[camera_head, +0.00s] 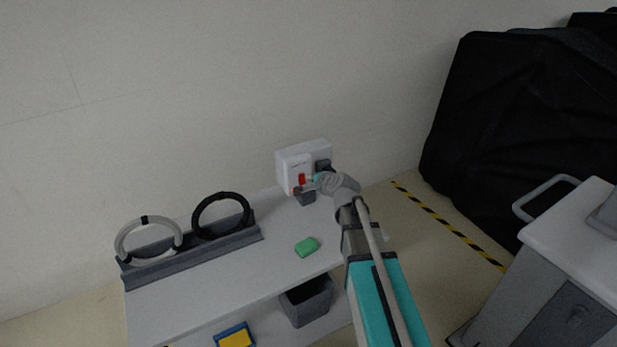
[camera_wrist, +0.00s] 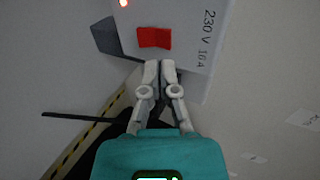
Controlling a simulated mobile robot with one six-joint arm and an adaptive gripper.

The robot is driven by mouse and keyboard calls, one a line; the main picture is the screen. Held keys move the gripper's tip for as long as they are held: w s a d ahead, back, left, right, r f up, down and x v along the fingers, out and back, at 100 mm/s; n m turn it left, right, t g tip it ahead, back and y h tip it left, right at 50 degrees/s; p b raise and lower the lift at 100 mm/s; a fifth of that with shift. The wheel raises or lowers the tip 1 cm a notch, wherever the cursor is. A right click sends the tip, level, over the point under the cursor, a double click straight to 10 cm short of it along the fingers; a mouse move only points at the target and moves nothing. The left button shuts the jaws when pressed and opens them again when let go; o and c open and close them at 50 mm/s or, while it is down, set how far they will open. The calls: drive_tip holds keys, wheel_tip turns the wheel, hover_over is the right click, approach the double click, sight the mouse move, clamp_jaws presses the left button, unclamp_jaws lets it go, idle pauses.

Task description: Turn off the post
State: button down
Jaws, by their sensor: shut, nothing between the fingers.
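The post is a white box (camera_head: 292,163) mounted at the wall behind the shelf unit. It also shows in the wrist view (camera_wrist: 190,20), marked "230 V 16 A". Its red rocker switch (camera_wrist: 153,37) shows in the wrist view and as a small red patch in the head view (camera_head: 301,179). An orange-red lamp (camera_wrist: 123,3) glows beside it. My gripper (camera_wrist: 159,66) is shut and empty, its fingertips just below the switch in the wrist view. I cannot tell whether they touch the post. In the head view my wrist partly covers the box.
A dark socket part (camera_wrist: 106,37) juts from the post beside the switch. On the white shelf top (camera_head: 220,277) lie a green block (camera_head: 307,247) and a grey rack (camera_head: 190,257) with a light cable coil (camera_head: 122,243) and a black one (camera_head: 196,214). A grey cart (camera_head: 545,290) stands right.

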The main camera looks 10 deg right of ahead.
sight(303, 183)
drive_tip(key=p+v, duration=0.4)
drive_tip(key=v, duration=0.5)
drive_tip(key=shift+s+r, duration=0.15)
drive_tip(key=shift+r, duration=0.25)
drive_tip(key=shift+s+f+g, duration=0.2)
drive_tip(key=shift+f+g, duration=0.1)
drive_tip(key=shift+f, duration=0.45)
drive_tip(key=shift+w+b, duration=0.1)
drive_tip(key=shift+b, duration=0.25)
drive_tip(key=b+x, duration=0.6)
drive_tip(key=x, duration=0.7)
drive_tip(key=shift+w+f+b, duration=0.3)
